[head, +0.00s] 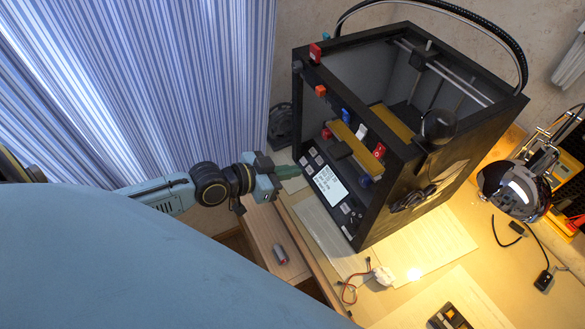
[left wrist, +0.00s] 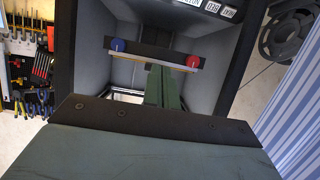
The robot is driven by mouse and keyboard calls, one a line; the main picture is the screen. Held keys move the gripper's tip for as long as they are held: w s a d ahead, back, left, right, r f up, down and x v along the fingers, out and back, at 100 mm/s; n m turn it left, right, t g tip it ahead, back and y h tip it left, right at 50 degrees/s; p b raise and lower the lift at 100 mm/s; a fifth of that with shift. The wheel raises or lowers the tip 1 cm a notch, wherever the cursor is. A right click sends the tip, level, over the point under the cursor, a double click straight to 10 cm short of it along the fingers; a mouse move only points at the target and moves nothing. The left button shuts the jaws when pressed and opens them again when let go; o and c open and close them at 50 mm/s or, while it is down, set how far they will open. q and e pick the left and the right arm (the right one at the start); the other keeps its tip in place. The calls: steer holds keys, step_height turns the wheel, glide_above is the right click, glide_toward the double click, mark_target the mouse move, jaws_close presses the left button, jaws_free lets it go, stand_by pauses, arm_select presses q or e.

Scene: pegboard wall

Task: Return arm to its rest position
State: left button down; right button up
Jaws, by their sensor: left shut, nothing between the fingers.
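My left arm comes in from the left in the head view. Its gripper (head: 292,171) is shut and empty, with the green fingers pressed together. It is just in front of the black 3D printer (head: 395,205), by the left end of its control panel (head: 327,184). I cannot tell whether the fingers touch the printer. In the left wrist view, the shut fingers (left wrist: 158,86) point toward the printer's grey interior and overlap a bar with a blue knob (left wrist: 117,44) and a red knob (left wrist: 193,62). My right gripper is not in view.
A striped blue curtain (head: 140,80) hangs at left. A dark spool (head: 281,125) stands beside the printer.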

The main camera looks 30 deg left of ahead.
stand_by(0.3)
arm_select(q)
steer(key=s+d+f+g+y, duration=0.2)
steer(key=s+d+g, duration=0.2)
steer(key=s+d, duration=0.35)
steer(key=s+a+r+n+g+y, duration=0.1)
steer(key=s+a+n+g+y, duration=0.35)
steer(key=s, duration=0.65)
step_height(320, 180, down, 30)
steer(key=s+g+b, duration=0.1)
steer(key=s+b, duration=0.2)
steer(key=b, duration=0.2)
steer(key=s+a+f+g+b, duration=0.1)
steer(key=s+a+f+b, duration=0.2)
steer(key=s+f, duration=1.2)
step_height(320, 180, down, 4)
steer(key=shift+s+a+r+m+b, duration=0.2)
steer(key=shift+s+r+m+b, duration=0.05)
steer(key=shift+m+b, duration=0.2)
